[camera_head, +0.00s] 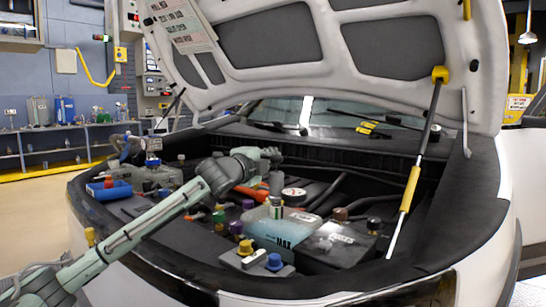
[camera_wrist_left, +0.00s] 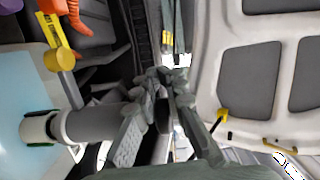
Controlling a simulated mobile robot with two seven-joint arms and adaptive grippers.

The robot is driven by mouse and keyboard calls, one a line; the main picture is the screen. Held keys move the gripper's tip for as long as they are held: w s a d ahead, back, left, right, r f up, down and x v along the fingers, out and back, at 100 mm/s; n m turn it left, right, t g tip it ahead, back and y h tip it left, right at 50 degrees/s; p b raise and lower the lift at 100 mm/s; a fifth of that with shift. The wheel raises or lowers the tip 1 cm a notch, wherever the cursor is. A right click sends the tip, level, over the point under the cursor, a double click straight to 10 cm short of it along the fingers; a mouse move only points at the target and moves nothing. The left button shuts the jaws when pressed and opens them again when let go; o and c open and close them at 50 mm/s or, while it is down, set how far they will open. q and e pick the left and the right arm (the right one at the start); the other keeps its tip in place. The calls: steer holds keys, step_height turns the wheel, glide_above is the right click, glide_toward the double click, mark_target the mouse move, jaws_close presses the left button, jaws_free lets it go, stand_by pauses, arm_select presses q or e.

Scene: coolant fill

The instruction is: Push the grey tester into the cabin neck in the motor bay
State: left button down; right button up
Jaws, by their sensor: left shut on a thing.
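My left gripper (camera_head: 270,154) is above the middle of the motor bay and shut on the grey tester (camera_head: 276,184). The tester is a grey cylinder hanging roughly upright below the fingers. In the left wrist view the fingers (camera_wrist_left: 163,105) close at one end of the tester (camera_wrist_left: 92,123). Its other end meets a pale open neck (camera_wrist_left: 36,129) with a green mark, on a translucent tank of blue liquid (camera_head: 272,228) marked MAX. I cannot tell how deep the tip sits in this neck, or whether it is the cabin one. My right gripper is not in view.
Coloured caps, among them a yellow cap (camera_head: 245,247) and a blue cap (camera_head: 274,261), stand in front of the tank. The raised hood (camera_head: 320,40) and a yellow-sleeved strut (camera_head: 411,188) bound the space.

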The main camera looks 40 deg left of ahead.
arm_select(q)
steer(key=shift+f+b, duration=0.3)
steer(key=shift+f, duration=0.45)
steer(key=c, duration=1.5)
jaws_free()
steer(key=shift+c, duration=0.2)
steer(key=shift+o, duration=0.2)
steer(key=shift+s+f, duration=0.1)
steer(key=shift+f, duration=0.1)
steer(key=s+d, duration=0.1)
steer(key=s, duration=1)
steer(key=shift+s+d+r, duration=0.15)
steer(key=shift+s+r, duration=0.15)
steer(key=shift+s, duration=0.1)
